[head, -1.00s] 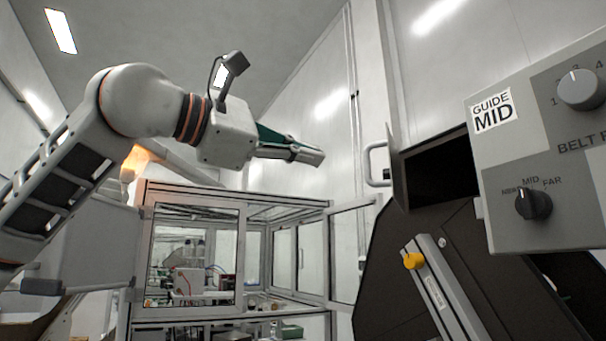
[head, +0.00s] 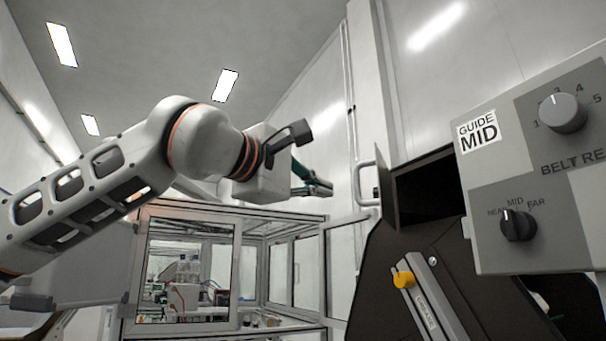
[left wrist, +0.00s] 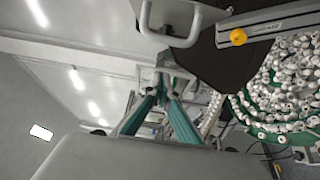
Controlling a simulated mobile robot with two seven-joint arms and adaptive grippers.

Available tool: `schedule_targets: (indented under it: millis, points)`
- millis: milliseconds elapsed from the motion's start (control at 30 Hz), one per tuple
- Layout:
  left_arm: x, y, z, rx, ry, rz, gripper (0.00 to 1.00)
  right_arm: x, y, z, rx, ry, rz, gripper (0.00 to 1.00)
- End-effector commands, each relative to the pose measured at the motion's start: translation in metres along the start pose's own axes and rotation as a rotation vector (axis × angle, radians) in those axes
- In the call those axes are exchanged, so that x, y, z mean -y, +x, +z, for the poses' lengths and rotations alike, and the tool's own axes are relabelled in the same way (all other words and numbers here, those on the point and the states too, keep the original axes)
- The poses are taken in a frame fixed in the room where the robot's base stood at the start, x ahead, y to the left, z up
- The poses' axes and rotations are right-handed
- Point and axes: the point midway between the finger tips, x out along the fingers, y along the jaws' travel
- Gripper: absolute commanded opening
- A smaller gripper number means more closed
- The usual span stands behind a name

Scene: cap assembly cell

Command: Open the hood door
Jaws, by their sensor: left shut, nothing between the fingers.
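The hood is the dark panelled machine (head: 395,255) at the right of the head view; it also fills the upper right of the left wrist view (left wrist: 225,65). A pale bar handle (head: 360,186) stands at its left edge. In the left wrist view this handle (left wrist: 146,24) is a U-shaped loop beside the dark panel. My left gripper (head: 328,189) is left of the handle in the head view, apart from it in the picture. Its green fingers (left wrist: 163,76) come together, shut and empty, below the handle in the left wrist view. My right gripper is not in view.
A grey control panel (head: 535,235) with knobs is close at the right. A yellow knob (head: 403,279) sits on a metal rail. A glass-walled enclosure (head: 240,225) stands below my left arm. Many small white caps (left wrist: 280,80) lie at the right of the wrist view.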

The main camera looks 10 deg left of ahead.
Motion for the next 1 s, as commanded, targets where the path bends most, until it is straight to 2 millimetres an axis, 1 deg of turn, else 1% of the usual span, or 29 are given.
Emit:
schedule_targets:
  millis: [33, 100, 133, 200, 400, 500, 867, 1000]
  points:
    - [-0.002, 0.010, 0.001, 0.001, -0.001, -0.002, 0.00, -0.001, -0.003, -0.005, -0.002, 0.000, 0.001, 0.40]
    - [-0.001, 0.023, 0.001, 0.001, -0.001, -0.003, 0.00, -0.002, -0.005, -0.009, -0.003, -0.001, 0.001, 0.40]
    - [-0.002, 0.024, 0.004, 0.002, 0.001, 0.000, 0.00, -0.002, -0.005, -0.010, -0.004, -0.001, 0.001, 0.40]
    - [-0.002, 0.017, 0.016, 0.003, 0.003, 0.001, 0.00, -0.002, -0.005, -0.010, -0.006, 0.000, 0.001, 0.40]
    - [0.000, 0.011, 0.034, 0.002, 0.000, 0.000, 0.00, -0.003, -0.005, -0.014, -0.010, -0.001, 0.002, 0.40]
    - [0.001, 0.010, 0.037, 0.001, -0.001, -0.001, 0.00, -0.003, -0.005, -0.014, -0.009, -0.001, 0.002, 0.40]
    - [0.001, 0.009, 0.038, 0.001, -0.001, -0.001, 0.00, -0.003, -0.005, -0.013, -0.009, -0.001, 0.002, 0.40]
    - [0.002, 0.008, 0.050, 0.001, 0.001, 0.001, 0.00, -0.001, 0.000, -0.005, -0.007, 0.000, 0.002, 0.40]
